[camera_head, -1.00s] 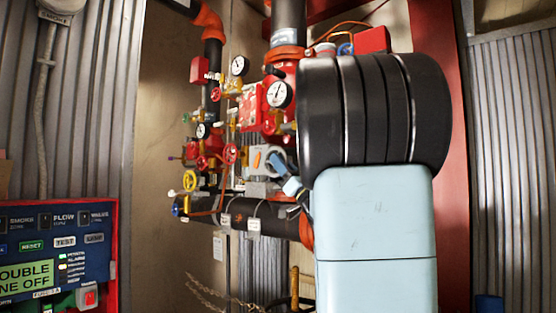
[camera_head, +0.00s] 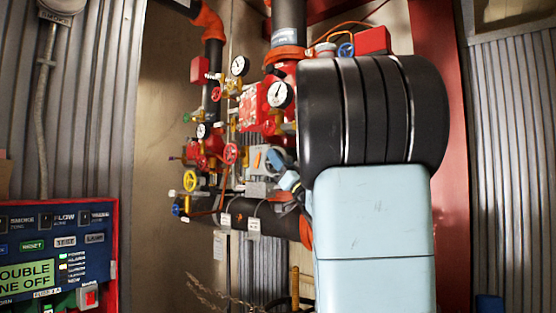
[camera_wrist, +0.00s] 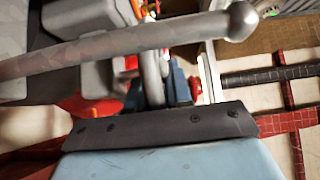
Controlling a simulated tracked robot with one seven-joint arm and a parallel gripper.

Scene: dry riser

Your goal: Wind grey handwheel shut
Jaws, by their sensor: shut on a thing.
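In the wrist view a grey curved bar (camera_wrist: 110,45) with a ball end crosses the top of the picture. A thick grey loop (camera_wrist: 152,78), which looks like part of the grey handwheel, stands between the blue fingers of my gripper (camera_wrist: 157,88). The gripper is shut on it; the exact contact is partly hidden by the dark plate in front. In the head view my gripper (camera_head: 283,170) is small, beside a grey box (camera_head: 262,158) with an orange mark. The handwheel cannot be made out clearly there, and my arm hides what lies behind it.
A dark horizontal pipe (camera_head: 265,219) runs below. An alarm panel (camera_head: 60,250) stands at the lower left.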

